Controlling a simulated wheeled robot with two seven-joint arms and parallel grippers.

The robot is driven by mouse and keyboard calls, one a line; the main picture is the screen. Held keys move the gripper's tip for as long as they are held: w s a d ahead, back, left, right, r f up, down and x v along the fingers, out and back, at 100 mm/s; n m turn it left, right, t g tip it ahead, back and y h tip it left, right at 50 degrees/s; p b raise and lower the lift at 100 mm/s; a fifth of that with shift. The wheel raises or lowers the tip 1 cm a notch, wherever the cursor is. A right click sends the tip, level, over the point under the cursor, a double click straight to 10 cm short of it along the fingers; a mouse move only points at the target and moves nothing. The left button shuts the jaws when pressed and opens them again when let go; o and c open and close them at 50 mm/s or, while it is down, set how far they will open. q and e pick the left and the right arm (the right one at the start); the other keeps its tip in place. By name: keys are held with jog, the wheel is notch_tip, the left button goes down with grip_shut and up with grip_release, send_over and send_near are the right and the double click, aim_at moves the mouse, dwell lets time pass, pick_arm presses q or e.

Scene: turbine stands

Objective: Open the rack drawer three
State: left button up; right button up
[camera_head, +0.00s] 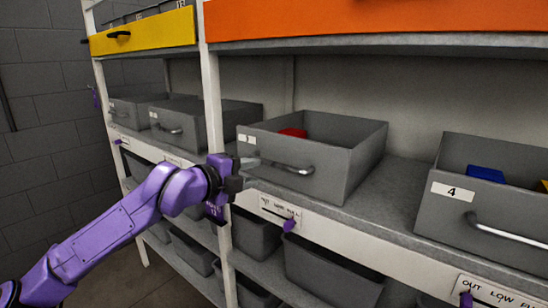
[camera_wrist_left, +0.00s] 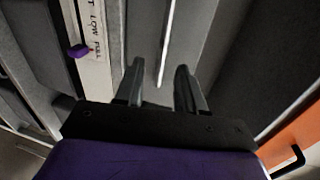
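Drawer three (camera_head: 352,170) is a grey open-topped bin on the middle shelf, with a small white label (camera_head: 246,139), a silver bar handle (camera_head: 290,168) and a red item (camera_head: 293,132) inside. My left gripper (camera_head: 250,163) is at the left end of this handle, in front of the drawer's face. In the left wrist view the dark fingers of the left gripper (camera_wrist_left: 160,85) are apart, and the bright handle (camera_wrist_left: 166,45) runs ahead of and into the gap between them. I cannot tell whether either finger touches it. My right gripper is not in view.
Drawer 4 (camera_head: 458,192) stands to the right with its own handle. Two smaller grey drawers (camera_head: 182,127) sit to the left. Purple tabs (camera_head: 289,225) stick out from the shelf edge below. Yellow (camera_head: 150,32) and orange (camera_head: 380,18) fronts are above, dark bins (camera_head: 325,270) below.

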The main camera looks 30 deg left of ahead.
aim_at(273, 165)
pick_arm(q)
jog(key=p+x, duration=0.1)
jog(key=x, duration=0.2)
jog(key=p+x, duration=0.1)
jog(key=x, duration=0.2)
jog(key=p+x, duration=0.2)
jog(key=x, duration=0.1)
jog(key=shift+w+a+r, duration=0.1)
jog(key=shift+w+r, duration=0.15)
jog(key=shift+w, duration=0.2)
jog(key=shift+w+f, duration=0.15)
jog(key=shift+w, duration=0.25)
grip_shut()
